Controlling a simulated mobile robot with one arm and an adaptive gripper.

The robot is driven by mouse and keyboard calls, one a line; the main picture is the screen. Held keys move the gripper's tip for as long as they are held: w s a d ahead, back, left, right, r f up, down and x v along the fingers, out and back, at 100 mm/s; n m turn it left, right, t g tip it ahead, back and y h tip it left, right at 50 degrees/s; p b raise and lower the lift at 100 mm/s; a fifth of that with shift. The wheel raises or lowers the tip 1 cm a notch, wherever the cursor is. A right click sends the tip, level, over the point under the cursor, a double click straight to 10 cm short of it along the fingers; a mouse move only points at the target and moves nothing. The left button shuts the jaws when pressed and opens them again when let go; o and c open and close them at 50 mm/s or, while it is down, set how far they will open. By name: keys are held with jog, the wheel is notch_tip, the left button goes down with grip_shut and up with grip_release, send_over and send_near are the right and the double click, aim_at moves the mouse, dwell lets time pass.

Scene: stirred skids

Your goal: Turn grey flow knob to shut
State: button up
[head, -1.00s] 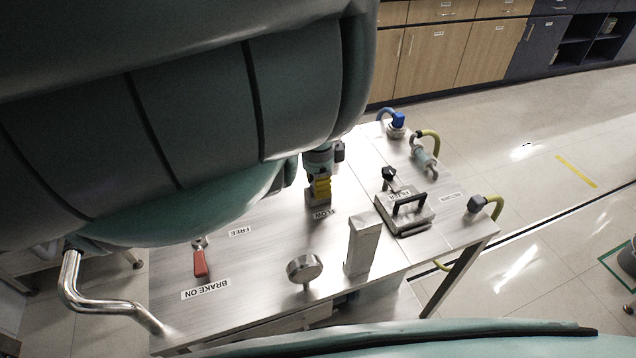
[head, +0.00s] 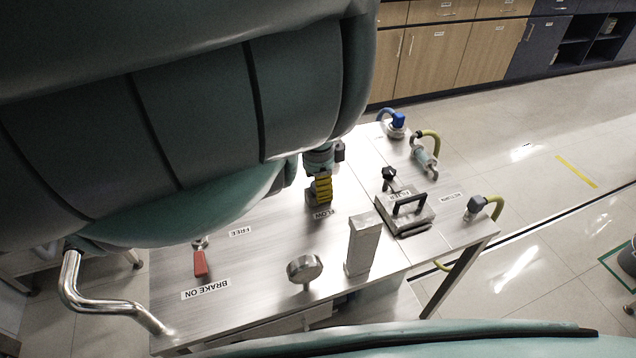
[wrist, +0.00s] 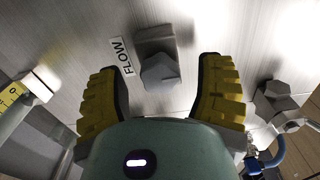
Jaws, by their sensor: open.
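A darker grey block (wrist: 157,40) sits right by the knob in the wrist view. My gripper (wrist: 162,78) is open, with one yellow-and-black finger on each side of the knob and visible gaps to both. I cannot tell how far the fingertips are above the deck.
A steel post (head: 362,246) and a round gauge (head: 305,270) stand in front. A filter box with a black handle (head: 407,214) is to the right, near hose fittings (head: 426,160). A red brake lever (head: 201,262) is at the left.

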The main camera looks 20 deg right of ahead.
jog(key=r, duration=0.6)
jog(key=shift+w+r, duration=0.1)
jog(key=shift+w, duration=0.1)
jog(key=shift+s+r, duration=0.2)
jog(key=shift+r, duration=0.35)
